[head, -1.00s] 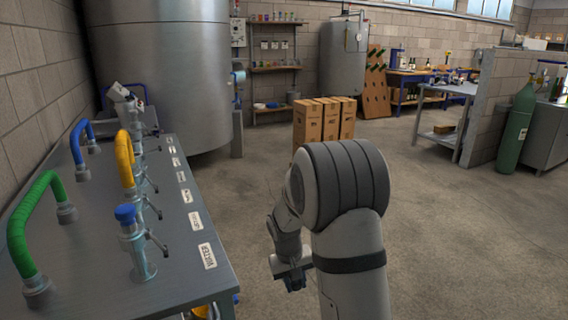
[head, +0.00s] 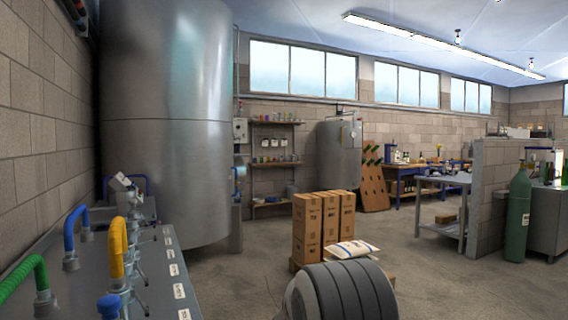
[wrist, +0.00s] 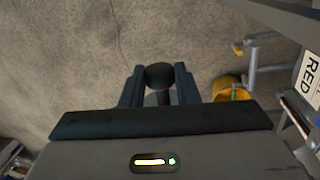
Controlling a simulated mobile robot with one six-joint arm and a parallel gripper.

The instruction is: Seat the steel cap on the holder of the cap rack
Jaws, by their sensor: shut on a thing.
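In the wrist view, my gripper (wrist: 159,88) is closed on a dark, round-topped piece with a narrower stem (wrist: 159,76). It looks like the steel cap, in shadow, held between the fingers above bare floor. My gripper is out of the head view, where only a ribbed joint of my arm shows at the bottom. I cannot make out the cap rack or its holder in either view.
A steel bench with a yellow hose (head: 117,247), a blue hose (head: 69,233) and labels runs along the left. A large tank (head: 168,130) stands behind it. Cartons (head: 322,225) stand ahead. A yellow bucket (wrist: 226,86) is right of my gripper.

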